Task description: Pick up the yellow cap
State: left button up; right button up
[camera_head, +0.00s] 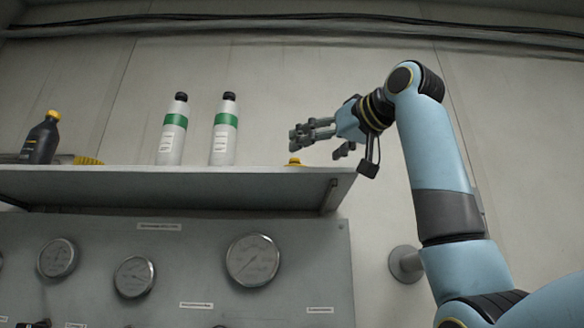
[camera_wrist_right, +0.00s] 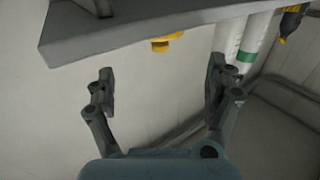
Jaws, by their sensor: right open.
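The yellow cap (camera_head: 295,162) is small and sits on the shelf near its right end. My right gripper (camera_head: 318,140) is just right of it and a little above shelf height, apart from it. In the right wrist view the cap (camera_wrist_right: 166,42) shows beyond and between the two fingers, near the shelf edge. The right gripper (camera_wrist_right: 160,85) is open with nothing between its fingers. My left gripper is in neither view.
The grey shelf (camera_head: 130,179) holds two white bottles with green bands (camera_head: 173,135) (camera_head: 223,135), a dark bottle with a yellow top (camera_head: 42,140) and a ribbed yellow item (camera_head: 88,161). A gauge panel (camera_head: 200,245) is below. The shelf between bottles and cap is clear.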

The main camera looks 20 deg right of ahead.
aim_at(298, 160)
jog(key=p+x, duration=0.1)
jog(key=x, duration=0.1)
jog(key=shift+w+a, duration=0.15)
jog(key=shift+w, duration=0.2)
jog(key=p+x, duration=0.2)
jog(key=x, duration=0.1)
jog(key=shift+w+a+r, duration=0.1)
jog(key=shift+w, duration=0.2)
jog(key=shift+w+a+p, duration=0.1)
jog(key=shift+w+p, duration=0.2)
jog(key=shift+p, duration=0.05)
jog(key=shift+w+f, duration=0.15)
jog(key=shift+f, duration=0.05)
jog(key=c, duration=0.9)
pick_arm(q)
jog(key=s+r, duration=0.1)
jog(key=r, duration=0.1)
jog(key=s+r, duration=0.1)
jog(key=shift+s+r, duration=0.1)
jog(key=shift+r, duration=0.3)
pick_arm(e)
jog(key=c, duration=0.7)
